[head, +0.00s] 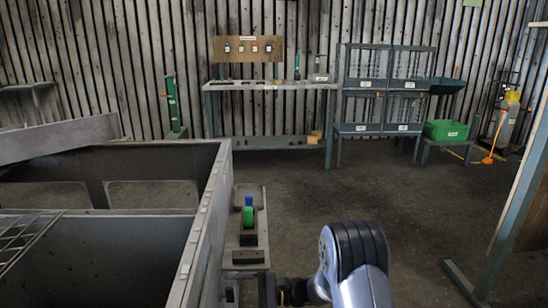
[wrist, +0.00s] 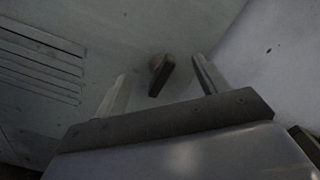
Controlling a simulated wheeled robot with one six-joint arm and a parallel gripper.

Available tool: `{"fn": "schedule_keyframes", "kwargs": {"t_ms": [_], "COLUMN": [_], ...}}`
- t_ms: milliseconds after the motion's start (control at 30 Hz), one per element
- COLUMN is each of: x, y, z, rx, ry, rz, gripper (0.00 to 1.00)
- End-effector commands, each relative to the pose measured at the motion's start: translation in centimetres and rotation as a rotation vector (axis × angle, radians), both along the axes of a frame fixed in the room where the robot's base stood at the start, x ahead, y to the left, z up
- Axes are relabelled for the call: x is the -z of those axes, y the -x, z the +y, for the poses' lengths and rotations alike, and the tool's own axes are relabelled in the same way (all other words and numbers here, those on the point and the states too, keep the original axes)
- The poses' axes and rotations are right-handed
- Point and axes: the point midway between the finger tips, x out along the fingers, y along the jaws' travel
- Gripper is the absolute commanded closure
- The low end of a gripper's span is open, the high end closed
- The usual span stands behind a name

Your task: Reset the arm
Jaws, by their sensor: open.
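My arm (head: 352,262) shows at the bottom right of the head view, bent beside the grey metal housing (head: 196,225). My gripper (wrist: 160,68) shows clearly in the wrist view, with its two fingers spread apart. A small dark brown handle or knob (wrist: 161,76) sits on a grey panel (wrist: 110,40) between and beyond the fingertips. I cannot tell how far it is from the fingers, but nothing is seen gripped. In the head view the fingers cannot be made out.
A ledge with a green block (head: 248,217) and a blue block (head: 249,200) runs along the housing's right side. A workbench (head: 270,86), wire cages (head: 384,88) and a green bin (head: 445,131) stand at the back. A slanted frame (head: 510,190) is at right. The middle floor is clear.

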Motion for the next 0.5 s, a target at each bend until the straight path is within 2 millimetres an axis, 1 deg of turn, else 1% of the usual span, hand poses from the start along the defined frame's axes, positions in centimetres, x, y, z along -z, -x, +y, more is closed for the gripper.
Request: {"fn": "schedule_keyframes", "kwargs": {"t_ms": [33, 500], "x": [-0.50, -0.57], "y": [-0.01, -0.11], "z": [0.00, 0.01], "rx": [0.000, 0.000], "ry": [0.002, 0.023], "rz": [0.038, 0.403], "gripper": [0.31, 0.31]}}
